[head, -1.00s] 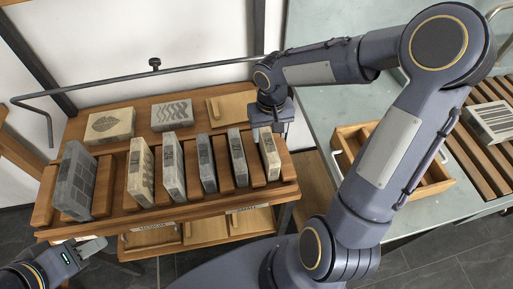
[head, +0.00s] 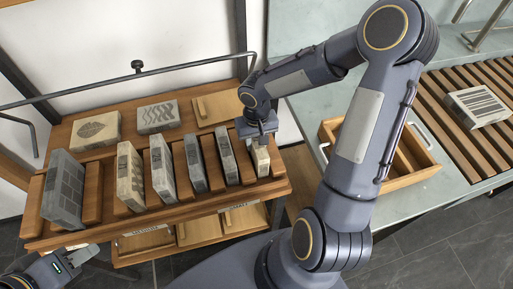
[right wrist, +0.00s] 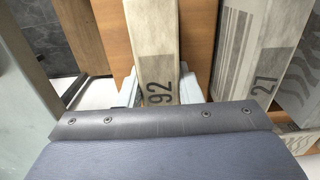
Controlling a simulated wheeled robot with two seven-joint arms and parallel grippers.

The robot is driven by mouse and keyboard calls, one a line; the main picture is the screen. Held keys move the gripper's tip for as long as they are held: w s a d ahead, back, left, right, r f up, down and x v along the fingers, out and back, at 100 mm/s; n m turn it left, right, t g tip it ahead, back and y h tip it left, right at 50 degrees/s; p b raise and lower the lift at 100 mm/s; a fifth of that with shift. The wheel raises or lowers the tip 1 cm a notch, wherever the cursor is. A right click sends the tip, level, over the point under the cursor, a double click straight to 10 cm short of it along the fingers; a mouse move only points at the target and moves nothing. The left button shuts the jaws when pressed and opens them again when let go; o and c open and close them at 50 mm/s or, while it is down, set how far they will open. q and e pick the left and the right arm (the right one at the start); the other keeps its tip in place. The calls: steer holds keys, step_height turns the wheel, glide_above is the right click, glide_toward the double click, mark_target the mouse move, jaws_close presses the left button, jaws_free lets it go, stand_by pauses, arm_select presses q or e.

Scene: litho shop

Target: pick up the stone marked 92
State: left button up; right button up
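The stone marked 92 (right wrist: 153,45) is a pale, narrow slab that stands in the rightmost slot of the wooden rack. In the head view its upper part is partly hidden by my right gripper, and its lower part (head: 261,164) shows. My right gripper (head: 262,137) is down at the top of this stone. In the right wrist view its fingers (right wrist: 160,88) lie on both sides of the stone, close to its faces. I cannot tell whether they press on it. My left gripper (head: 83,254) is low at the left, away from the rack, with its fingers only partly clear.
The stone marked 27 (right wrist: 265,75) stands just left of 92 in the rack (head: 215,202). Several more stones stand further left. Two patterned slabs, leaf (head: 95,129) and wave (head: 158,115), lie behind. A wooden tray (head: 410,172) and a striped slab (head: 478,105) are on the right bench.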

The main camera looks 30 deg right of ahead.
jaws_close()
steer(key=shift+w+r, duration=0.1)
steer(key=shift+r, duration=0.05)
stand_by(0.9)
